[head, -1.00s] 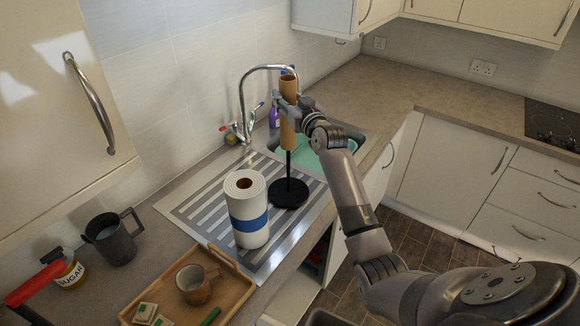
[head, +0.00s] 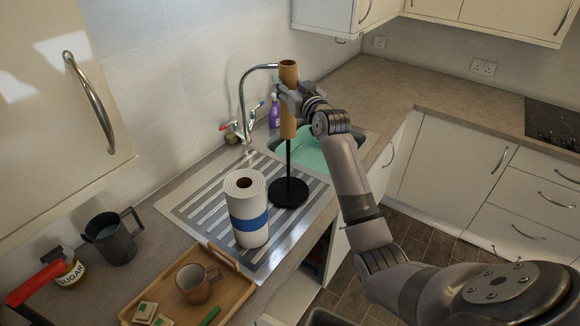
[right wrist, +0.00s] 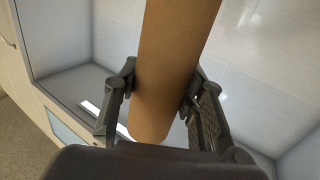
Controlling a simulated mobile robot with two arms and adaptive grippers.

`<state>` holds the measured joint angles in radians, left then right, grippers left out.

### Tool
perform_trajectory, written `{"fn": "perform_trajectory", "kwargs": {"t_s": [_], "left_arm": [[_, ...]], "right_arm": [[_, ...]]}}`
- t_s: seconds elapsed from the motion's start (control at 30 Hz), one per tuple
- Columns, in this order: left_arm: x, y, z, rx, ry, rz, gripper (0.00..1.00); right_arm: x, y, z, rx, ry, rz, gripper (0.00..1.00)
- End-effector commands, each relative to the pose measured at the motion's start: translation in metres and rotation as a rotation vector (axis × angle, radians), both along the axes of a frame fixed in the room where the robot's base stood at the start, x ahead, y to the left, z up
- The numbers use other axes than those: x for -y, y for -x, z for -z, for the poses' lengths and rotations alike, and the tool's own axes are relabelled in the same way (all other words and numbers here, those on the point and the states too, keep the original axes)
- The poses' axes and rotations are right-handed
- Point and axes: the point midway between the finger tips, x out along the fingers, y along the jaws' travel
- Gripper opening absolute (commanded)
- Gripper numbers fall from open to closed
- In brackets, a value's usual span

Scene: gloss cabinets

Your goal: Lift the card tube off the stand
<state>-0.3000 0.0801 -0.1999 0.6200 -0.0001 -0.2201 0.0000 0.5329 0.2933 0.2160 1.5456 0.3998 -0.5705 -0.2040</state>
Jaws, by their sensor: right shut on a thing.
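The card tube (head: 289,75) is a brown upright cylinder above the black stand (head: 289,193). The stand has a round base and a thin upright post, which shows below the tube's lower end. I cannot tell whether the post's top is still inside the tube. My right gripper (head: 287,98) is shut on the tube around its middle. My left gripper is not in view.
A paper towel roll (head: 247,222) stands in front of the stand on the ridged drainer (head: 190,207). The tap (head: 243,100) and sink (head: 305,155) are behind. A wooden tray (head: 237,285) with a mug (head: 194,284) is in front. A dark jug (head: 112,240) stands at left.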

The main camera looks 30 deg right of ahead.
Motion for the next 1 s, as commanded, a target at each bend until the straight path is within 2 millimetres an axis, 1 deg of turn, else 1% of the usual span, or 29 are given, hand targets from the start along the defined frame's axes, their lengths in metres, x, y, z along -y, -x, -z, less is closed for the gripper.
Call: {"fn": "perform_trajectory", "kwargs": {"t_s": [0.17, 0.6, 1.0], "left_arm": [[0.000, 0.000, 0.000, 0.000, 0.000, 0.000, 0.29], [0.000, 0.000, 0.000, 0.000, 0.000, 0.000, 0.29], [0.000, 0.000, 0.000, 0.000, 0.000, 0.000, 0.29]], "right_arm": [[0.000, 0.000, -0.007, 0.003, 0.000, 0.000, 0.26], [0.000, 0.000, -0.039, 0.001, 0.000, 0.000, 0.26], [0.000, 0.000, -0.040, 0.000, 0.001, 0.000, 0.26]]}}
